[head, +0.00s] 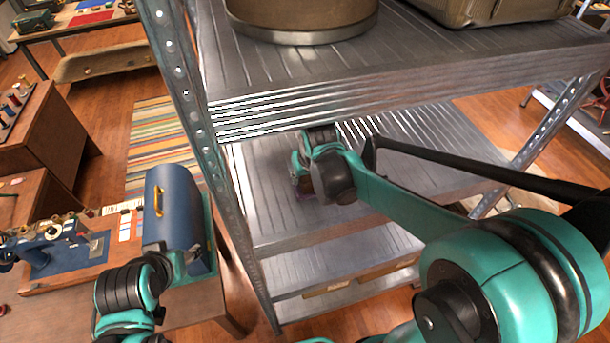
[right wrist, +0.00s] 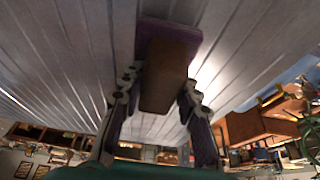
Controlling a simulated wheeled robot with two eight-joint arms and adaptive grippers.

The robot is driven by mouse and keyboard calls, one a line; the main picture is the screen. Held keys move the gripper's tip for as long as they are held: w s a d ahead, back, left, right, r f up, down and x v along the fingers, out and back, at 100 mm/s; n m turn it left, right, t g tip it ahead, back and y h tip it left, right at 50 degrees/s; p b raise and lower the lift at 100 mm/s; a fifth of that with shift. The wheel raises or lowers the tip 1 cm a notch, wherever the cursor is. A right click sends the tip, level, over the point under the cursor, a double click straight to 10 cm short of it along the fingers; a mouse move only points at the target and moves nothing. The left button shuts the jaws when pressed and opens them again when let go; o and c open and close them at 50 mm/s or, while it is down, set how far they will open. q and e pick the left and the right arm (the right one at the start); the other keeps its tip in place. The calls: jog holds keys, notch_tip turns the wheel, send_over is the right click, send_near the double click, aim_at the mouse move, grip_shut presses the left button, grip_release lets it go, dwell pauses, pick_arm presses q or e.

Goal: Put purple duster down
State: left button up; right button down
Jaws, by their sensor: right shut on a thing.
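The purple duster, with a brown block-like body (right wrist: 168,75) and a purple part (right wrist: 170,30) at its far end, is between the fingers of my right gripper (right wrist: 158,95) in the right wrist view. The right gripper is shut on it. In the head view my right arm reaches between the metal rack's shelves, and the right gripper (head: 303,180) is low over the middle shelf (head: 270,220). Only a small purple patch of the duster shows there, close to the shelf surface. I cannot tell whether it touches. My left gripper's fingers do not show.
The upper shelf (head: 420,55), bearing a round brown container (head: 305,15), lies just above my right arm. A rack post (head: 185,100) stands at the left. A blue case (head: 172,215) and a sewing machine (head: 55,245) are on a wooden table near my left arm.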

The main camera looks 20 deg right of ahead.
jog(key=shift+f, duration=0.25)
jog(key=c, duration=1.1)
grip_release()
jog(key=shift+r, duration=0.1)
